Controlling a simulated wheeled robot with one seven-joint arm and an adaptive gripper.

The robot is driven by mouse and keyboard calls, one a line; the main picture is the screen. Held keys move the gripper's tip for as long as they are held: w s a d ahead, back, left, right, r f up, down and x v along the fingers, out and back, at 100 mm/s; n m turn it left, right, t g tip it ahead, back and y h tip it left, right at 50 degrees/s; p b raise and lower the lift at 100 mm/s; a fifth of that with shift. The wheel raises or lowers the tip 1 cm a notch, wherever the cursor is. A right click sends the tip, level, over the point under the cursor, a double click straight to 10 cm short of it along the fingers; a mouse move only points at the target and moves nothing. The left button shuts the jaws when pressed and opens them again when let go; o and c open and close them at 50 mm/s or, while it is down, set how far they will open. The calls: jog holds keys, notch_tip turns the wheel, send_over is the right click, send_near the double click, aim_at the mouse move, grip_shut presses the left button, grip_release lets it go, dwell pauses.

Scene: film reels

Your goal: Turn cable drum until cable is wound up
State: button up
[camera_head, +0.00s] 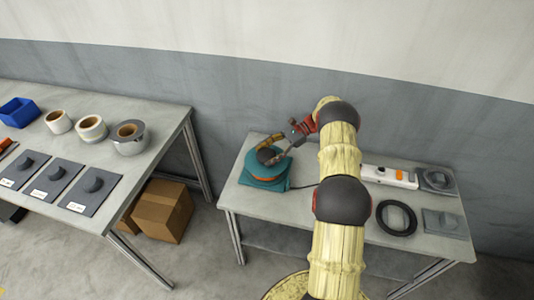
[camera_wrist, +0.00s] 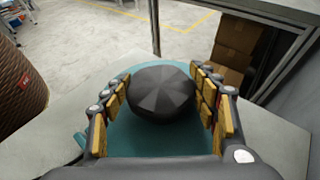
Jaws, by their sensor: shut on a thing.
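The teal cable drum (camera_head: 262,182), with an orange band, sits at the left end of the right-hand table. A dark round knob (camera_wrist: 160,92) is on top of it; the teal top (camera_wrist: 150,138) surrounds the knob in the wrist view. My gripper (camera_head: 270,153) reaches in from the right, and its fingers (camera_wrist: 164,90) are shut on the knob, one at each side. A short piece of thin dark cable (camera_head: 303,187) runs from the drum to the right along the tabletop, then passes behind my arm.
A white power strip (camera_head: 385,177) with an orange switch, a black ring (camera_head: 396,231) and grey pads (camera_head: 444,223) lie on the right of this table. The left table (camera_head: 166,130) holds tape rolls and a blue bin (camera_head: 18,116). Cardboard boxes (camera_head: 160,218) stand between the tables.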

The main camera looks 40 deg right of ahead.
dwell(0.3)
jog(key=o, duration=1.7)
notch_tip(320, 180, up, 10)
jog(key=shift+a, duration=0.1)
